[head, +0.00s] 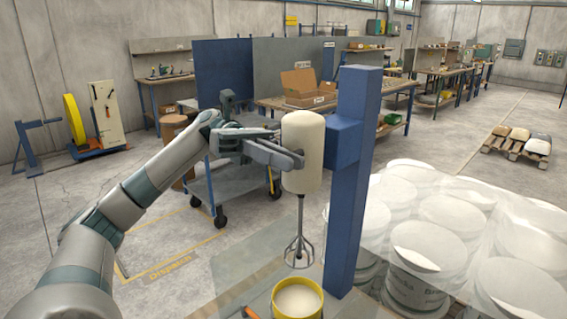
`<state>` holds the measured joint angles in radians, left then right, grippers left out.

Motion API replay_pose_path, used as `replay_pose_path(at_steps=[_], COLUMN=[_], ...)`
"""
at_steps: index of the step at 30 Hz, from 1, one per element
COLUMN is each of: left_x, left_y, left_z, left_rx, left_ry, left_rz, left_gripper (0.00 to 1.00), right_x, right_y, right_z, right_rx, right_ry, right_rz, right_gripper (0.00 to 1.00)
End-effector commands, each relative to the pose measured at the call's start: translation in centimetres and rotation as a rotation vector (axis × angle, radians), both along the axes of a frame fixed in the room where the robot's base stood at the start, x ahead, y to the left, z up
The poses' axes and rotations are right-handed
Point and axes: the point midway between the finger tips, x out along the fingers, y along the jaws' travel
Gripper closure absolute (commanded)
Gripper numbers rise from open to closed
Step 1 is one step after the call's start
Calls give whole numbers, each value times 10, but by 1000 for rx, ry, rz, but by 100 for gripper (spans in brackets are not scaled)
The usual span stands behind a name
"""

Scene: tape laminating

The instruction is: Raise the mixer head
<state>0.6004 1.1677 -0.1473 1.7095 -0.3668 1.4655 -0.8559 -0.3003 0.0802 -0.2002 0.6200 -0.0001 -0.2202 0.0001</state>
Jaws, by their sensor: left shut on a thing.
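The mixer head (306,178) is a cream cylinder joined to the side of a blue upright column (349,210). A metal shaft with a wire whisk (299,247) hangs from its underside. The whisk's lower end shows just above a yellow-rimmed bucket (297,300) holding pale material, and looks clear of it. My left gripper (287,150) reaches in from the left and is shut on the mixer head at its left side. The far finger is partly hidden behind it. My right gripper is out of view.
White lidded buckets under clear wrap (433,237) stand close on the right. A grey-blue cart (228,187) is behind my left arm. An orange-handled tool (249,312) lies left of the yellow bucket. Workbenches stand farther back, with open floor at left.

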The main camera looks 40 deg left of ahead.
Motion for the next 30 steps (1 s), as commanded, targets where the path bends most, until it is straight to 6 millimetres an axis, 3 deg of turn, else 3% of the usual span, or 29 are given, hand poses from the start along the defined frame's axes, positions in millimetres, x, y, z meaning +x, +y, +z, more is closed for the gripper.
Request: replay_pose_path(at_steps=[2,3,5,18,27,29,30], left_x=[0,0,0,1,4,5,5], left_y=[2,2,2,5,38,47,54], left_z=[9,10,9,4,3,3,3], left_rx=[-13,-13,-13,-8,-8,-8,-10], left_ry=[-10,-10,-10,-5,-6,-7,-8], left_rz=[6,5,5,5,7,7,7], left_gripper=[100,80,69,69,69,69,69], right_x=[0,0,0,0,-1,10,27], right_y=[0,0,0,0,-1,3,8], right_z=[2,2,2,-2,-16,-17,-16], right_rx=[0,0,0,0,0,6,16], right_ry=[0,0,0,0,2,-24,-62], right_rz=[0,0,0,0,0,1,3], right_gripper=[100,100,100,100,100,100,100])
